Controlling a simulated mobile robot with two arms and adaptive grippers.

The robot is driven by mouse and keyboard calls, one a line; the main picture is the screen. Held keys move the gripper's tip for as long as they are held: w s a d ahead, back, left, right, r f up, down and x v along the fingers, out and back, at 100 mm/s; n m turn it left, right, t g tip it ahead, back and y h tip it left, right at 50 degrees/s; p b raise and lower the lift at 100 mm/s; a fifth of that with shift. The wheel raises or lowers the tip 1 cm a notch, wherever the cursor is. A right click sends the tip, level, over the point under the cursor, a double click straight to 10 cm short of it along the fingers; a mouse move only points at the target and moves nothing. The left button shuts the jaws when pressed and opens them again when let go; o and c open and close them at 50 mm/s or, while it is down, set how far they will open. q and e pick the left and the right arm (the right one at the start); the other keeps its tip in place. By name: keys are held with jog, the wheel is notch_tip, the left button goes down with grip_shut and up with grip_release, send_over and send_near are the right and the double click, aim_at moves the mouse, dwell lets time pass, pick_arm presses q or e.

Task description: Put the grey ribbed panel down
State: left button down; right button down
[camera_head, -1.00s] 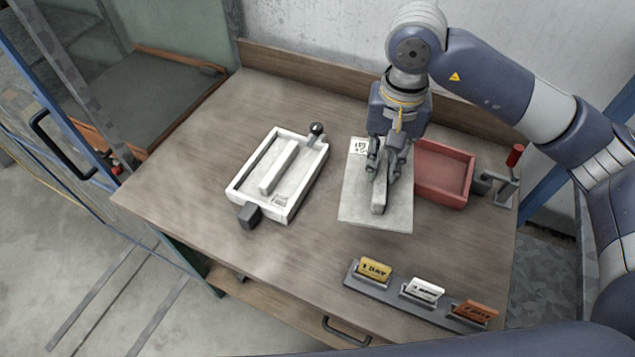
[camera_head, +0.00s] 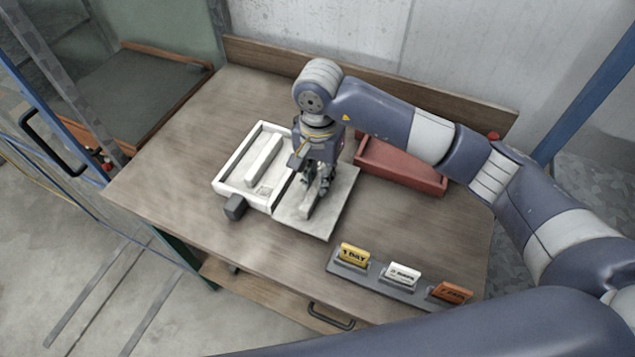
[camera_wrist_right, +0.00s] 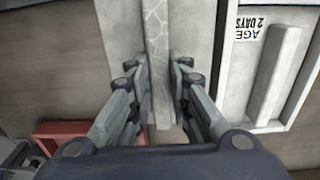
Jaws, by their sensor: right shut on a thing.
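The grey ribbed panel (camera_head: 326,220) is a flat pale plate with a raised rib along its middle. My right gripper (camera_head: 316,190) is shut on that rib, from above. In the right wrist view the rib of the panel (camera_wrist_right: 160,60) lies between the two fingers (camera_wrist_right: 161,95). The panel is just right of the white tray (camera_head: 222,187), and its left edge looks very close to the tray's right wall. I cannot tell whether they touch, or whether the panel rests on the table or hangs just above it. My left gripper is not in view.
The white tray holds a similar ribbed piece (camera_head: 264,160) and has a dark block (camera_head: 235,207) at its front corner. A red bin (camera_head: 402,168) stands behind my right arm. A rack with yellow, white and orange tags (camera_head: 403,273) is at the front. The table (camera_head: 160,175) is clear left.

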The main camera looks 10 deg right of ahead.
aim_at(318, 182)
notch_tip(318, 182, down, 3)
jog(key=shift+r+p, duration=0.1)
jog(key=shift+p, duration=0.45)
jog(key=shift+f, duration=0.4)
jog(key=shift+f, duration=0.1)
jog(key=c, duration=1.5)
grip_release()
